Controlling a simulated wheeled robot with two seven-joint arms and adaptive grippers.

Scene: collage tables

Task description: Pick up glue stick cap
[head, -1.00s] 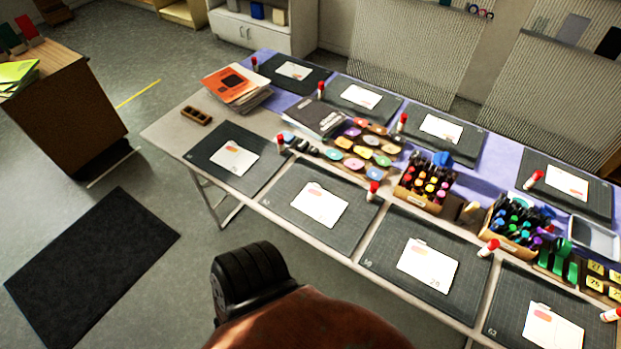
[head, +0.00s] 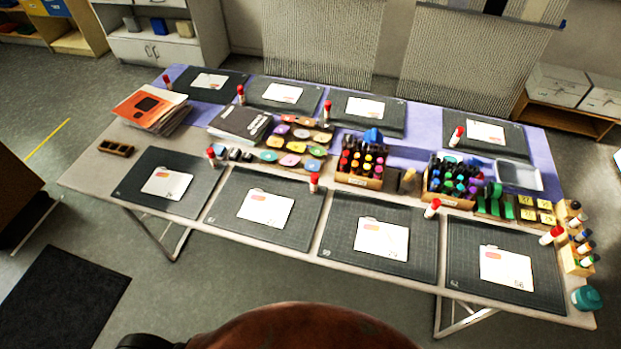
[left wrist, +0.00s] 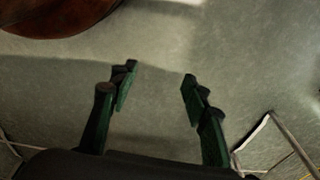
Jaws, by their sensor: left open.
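Several glue sticks with red caps stand or lie on the long table (head: 90,182). In the front row, capped glue sticks show at the left (head: 211,156), the middle (head: 314,182), right of the middle (head: 432,208) and the far right (head: 551,235). In the back row, others show at the left (head: 240,94), the middle (head: 327,111) and the right (head: 456,136). My left gripper (left wrist: 155,95) is open and empty above the bare floor in the left wrist view. It is away from every glue stick. My right gripper is in neither view.
Dark mats (head: 188,203) with cards fill both long sides of the table. Marker boxes (head: 358,182) and colored discs (head: 289,160) crowd its middle. A paper stack (head: 150,110) is at the left. Table legs (left wrist: 258,133) show near my left gripper. Open floor lies in front.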

